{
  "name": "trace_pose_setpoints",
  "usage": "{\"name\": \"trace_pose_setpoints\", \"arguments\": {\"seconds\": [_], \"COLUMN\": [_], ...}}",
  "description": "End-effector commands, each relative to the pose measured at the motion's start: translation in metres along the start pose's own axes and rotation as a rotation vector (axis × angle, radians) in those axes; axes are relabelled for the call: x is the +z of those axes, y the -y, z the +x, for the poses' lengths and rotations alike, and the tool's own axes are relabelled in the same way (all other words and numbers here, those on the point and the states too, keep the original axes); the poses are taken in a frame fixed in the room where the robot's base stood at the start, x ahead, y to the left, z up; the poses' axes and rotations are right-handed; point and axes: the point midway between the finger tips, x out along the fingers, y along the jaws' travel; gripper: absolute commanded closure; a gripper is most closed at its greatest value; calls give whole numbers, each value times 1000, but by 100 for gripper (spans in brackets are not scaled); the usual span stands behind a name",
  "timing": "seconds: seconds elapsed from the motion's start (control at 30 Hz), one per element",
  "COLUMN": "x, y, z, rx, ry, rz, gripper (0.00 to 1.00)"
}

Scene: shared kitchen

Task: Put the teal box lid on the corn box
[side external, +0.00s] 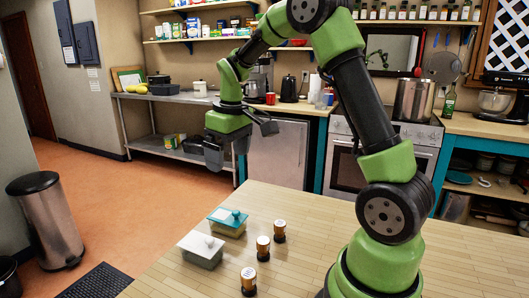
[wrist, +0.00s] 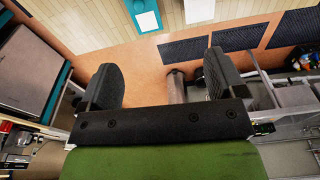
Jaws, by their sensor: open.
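The teal box lid (side external: 228,216) has a teal knob and lies on a box with olive-yellow sides (side external: 227,231) on the wooden table; whether that is the corn box I cannot tell. In front of it, a white lid with a knob (side external: 201,243) lies on a grey-green box (side external: 203,260). In the wrist view the teal lid (wrist: 147,20) and white lid (wrist: 199,11) show at the top edge. My gripper (side external: 241,141) is open and empty, high above and beyond the table's far edge. Its fingers (wrist: 161,78) stand wide apart.
Several small brown jars with white caps, such as the nearest one (side external: 248,280), stand right of the boxes. The table's right part (side external: 470,255) is clear. A steel bin (side external: 48,220) and dark mat (side external: 96,283) are on the floor. A counter with oven (side external: 388,150) lies behind.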

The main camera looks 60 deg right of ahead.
Motion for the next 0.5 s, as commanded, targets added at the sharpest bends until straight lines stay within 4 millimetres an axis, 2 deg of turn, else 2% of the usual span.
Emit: {"name": "trace_pose_setpoints", "arguments": {"seconds": [0.03, 0.2, 0.33, 0.5], "x": [7, 46, 85, 134], "y": [17, 65, 95, 120], "z": [-23, -75, -100, -112], "rx": [-3, -46, -107, -203], "ry": [-51, -198, -303, -406], "rz": [16, 101, 165, 238], "gripper": [11, 11, 11, 11]}}
